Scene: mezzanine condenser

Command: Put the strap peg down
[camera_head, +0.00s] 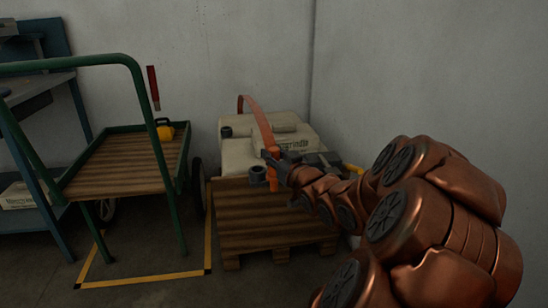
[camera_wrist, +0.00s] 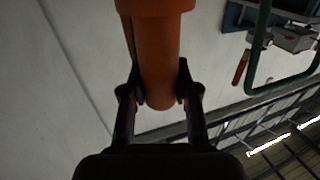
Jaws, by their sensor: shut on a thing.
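The orange strap peg (camera_head: 272,178) is held upright in my gripper (camera_head: 274,165), over the near edge of the wooden pallet stack in the head view. An orange strap (camera_head: 260,122) arcs from the peg up and back over a pale, wrapped load (camera_head: 241,156). In the wrist view the strap peg (camera_wrist: 159,60) is a thick orange cylinder between the two dark fingers of my gripper (camera_wrist: 155,88), which are shut on it. I cannot tell whether the peg's lower end touches anything.
The wooden pallet (camera_head: 265,222) stands against the wall corner, with dark round fittings (camera_head: 257,174) beside the load. A green-framed cart (camera_head: 122,165) with a yellow item (camera_head: 165,130) stands left. A blue bench (camera_head: 40,85) is further left.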

